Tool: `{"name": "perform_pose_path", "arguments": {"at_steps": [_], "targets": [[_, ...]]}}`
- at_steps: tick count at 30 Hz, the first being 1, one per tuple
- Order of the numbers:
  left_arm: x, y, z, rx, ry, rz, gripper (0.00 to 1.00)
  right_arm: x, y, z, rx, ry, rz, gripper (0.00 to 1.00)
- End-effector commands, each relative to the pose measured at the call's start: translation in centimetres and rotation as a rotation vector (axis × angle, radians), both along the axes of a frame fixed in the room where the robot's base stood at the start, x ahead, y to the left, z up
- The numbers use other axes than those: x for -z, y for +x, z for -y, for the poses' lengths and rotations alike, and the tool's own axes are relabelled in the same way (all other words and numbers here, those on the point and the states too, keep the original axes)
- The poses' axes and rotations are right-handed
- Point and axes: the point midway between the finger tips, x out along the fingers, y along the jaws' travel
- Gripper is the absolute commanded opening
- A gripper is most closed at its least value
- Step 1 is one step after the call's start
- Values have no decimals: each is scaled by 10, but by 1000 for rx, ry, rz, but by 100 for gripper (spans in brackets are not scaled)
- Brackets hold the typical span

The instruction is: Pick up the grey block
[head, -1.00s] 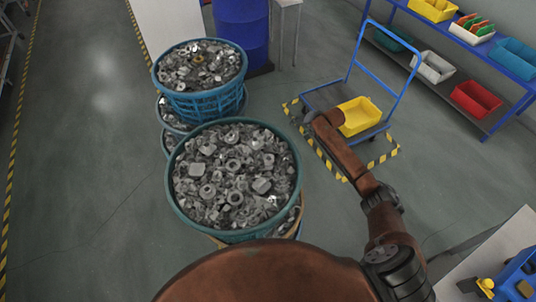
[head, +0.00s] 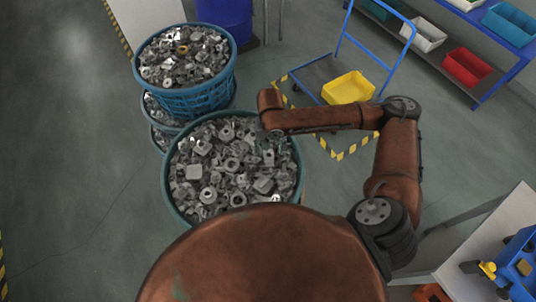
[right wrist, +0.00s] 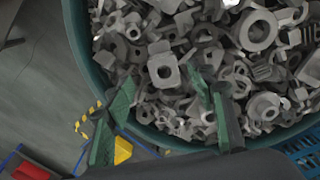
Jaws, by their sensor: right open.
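The near green basket (head: 168,180) is full of mixed grey metal parts. Several blocky grey pieces lie among them, such as one grey block (head: 263,185) right of the middle and another grey block (head: 195,173) at the left. I cannot tell which is the task's block. My right gripper (head: 271,138) is over the basket's far right rim, small and partly hidden under the wrist. In the right wrist view, its green fingers (right wrist: 160,88) are apart with nothing held, above the rim and the parts. My left gripper is not in view.
A blue basket (head: 188,103) of similar parts stands stacked behind at the left. A blue trolley (head: 308,72) with a yellow bin (head: 348,88) stands at the back right. A white table (head: 495,230) is at the right. The floor at the left is clear.

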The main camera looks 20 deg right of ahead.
Motion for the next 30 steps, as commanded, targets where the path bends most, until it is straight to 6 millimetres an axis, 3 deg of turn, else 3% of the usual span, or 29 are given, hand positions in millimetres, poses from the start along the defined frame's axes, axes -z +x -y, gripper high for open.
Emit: {"name": "perform_pose_path", "arguments": {"at_steps": [3,7,12,16,20,30], "targets": [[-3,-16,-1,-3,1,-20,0,12,2,-1,0,1,-2,51],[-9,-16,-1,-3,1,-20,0,31,7,-1,3,1,-2,51],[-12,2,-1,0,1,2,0,50,7,0,3,2,2,51],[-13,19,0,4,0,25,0,54,7,0,1,1,3,51],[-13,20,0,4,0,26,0,54,7,0,1,1,3,51],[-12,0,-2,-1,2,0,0,54,7,-1,1,2,3,29]]}}
